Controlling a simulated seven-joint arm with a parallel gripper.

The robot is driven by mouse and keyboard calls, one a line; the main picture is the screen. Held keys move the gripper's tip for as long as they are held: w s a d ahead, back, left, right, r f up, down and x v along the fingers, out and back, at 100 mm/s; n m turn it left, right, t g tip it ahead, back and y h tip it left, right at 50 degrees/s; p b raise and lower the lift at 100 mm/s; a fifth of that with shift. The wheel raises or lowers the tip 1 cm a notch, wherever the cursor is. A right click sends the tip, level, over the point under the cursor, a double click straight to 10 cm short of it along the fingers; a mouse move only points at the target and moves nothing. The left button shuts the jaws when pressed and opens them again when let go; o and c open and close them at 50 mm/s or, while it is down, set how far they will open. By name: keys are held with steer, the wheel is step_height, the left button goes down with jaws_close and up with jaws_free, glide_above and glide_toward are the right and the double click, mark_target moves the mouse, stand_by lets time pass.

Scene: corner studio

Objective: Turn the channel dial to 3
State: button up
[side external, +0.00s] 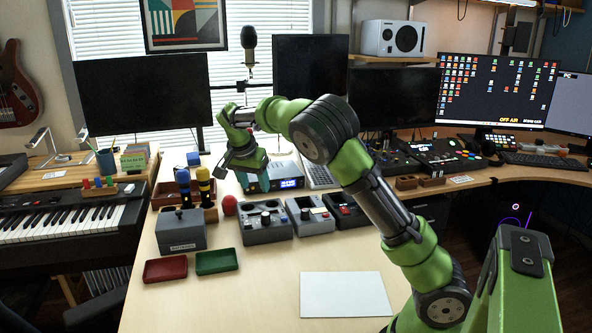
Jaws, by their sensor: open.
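My gripper (254,182) hangs pointing down, its teal fingers apart and empty. It is above and behind the left grey control box (267,236). This box has a dark round knob (265,218) on its top. A second grey box (312,229) with a dark knob (305,214) stands to its right, and a dark box (346,218) beyond that. A unit with a lit blue display (292,183) is just right of the fingers. Dial markings are too small to read, and I cannot tell which knob is the channel dial.
A red ball (229,205) is left of the boxes. Upright blue (183,185) and yellow-topped (204,184) items stand behind a grey labelled box (181,231). Red (165,269) and green (217,262) trays and a white sheet (345,295) lie in front. The middle front table is clear.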

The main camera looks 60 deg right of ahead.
steer(key=shift+v, duration=1.85)
